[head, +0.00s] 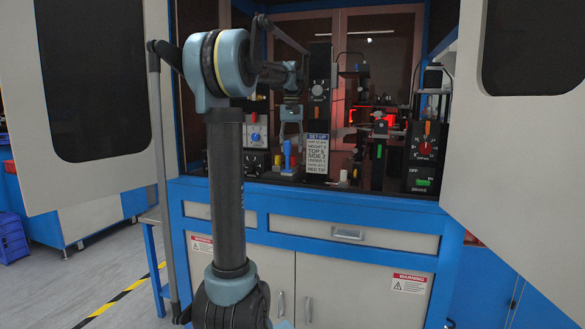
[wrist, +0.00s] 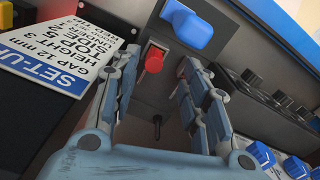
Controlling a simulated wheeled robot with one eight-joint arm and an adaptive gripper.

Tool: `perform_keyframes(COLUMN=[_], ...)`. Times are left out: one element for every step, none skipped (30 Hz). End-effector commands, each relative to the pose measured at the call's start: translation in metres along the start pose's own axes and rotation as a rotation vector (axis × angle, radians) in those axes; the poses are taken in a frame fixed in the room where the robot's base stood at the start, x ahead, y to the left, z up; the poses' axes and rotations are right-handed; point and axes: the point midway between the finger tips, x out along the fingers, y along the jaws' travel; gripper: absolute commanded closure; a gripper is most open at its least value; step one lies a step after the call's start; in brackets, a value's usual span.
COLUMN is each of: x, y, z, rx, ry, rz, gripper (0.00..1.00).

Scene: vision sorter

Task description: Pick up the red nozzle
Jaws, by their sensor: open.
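The red nozzle (wrist: 154,58) shows in the wrist view as a short red cylinder on a pale base, on a dark panel. It lies between the fingertips of my gripper (wrist: 160,62), nearer the left finger. The gripper is open and holds nothing. I cannot tell from this view how far the fingertips are above the panel or whether one touches the red piece. In the head view my gripper (head: 291,122) points down inside the cabinet, left of the set-up sign. I cannot make out the red nozzle there.
A bright blue part (wrist: 188,26) stands just beyond the fingers. The set-up sign (wrist: 62,50) is close on the left. A small black toggle (wrist: 156,124) is between the fingers; blue knobs (wrist: 263,153) line the right. Open cabinet doors (head: 520,150) flank the work space.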

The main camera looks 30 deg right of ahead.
Motion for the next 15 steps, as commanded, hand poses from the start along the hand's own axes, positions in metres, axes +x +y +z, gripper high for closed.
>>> perform_keyframes(x=[0.003, 0.004, 0.005, 0.007, 0.009, 0.012, 0.015, 0.019, 0.025, 0.029, 0.033, 0.039, 0.042, 0.046, 0.050], y=[0.000, 0.000, 0.000, 0.000, 0.001, 0.001, 0.002, 0.003, 0.004, 0.005, 0.006, 0.006, 0.006, 0.006, 0.006], z=[0.000, 0.000, 0.000, -0.001, -0.001, -0.002, -0.003, -0.004, -0.006, -0.007, -0.008, -0.009, -0.009, -0.009, -0.009], rx=[0.000, 0.000, 0.000, 0.000, 0.000, 0.000, 0.000, 0.001, 0.001, 0.001, 0.001, 0.001, 0.000, 0.000, 0.000], ry=[0.000, 0.000, 0.000, 0.000, 0.000, 0.000, 0.000, 0.000, 0.000, 0.000, 0.000, 0.000, 0.000, 0.000, 0.000], rz=[0.000, 0.000, 0.000, 0.000, 0.000, 0.000, 0.000, 0.000, 0.000, 0.000, 0.000, 0.000, 0.000, 0.000, 0.000], gripper=[0.58, 0.58, 0.58, 0.58, 0.58, 0.58, 0.58, 0.58, 0.58, 0.58, 0.58, 0.58, 0.58, 0.58, 0.58])
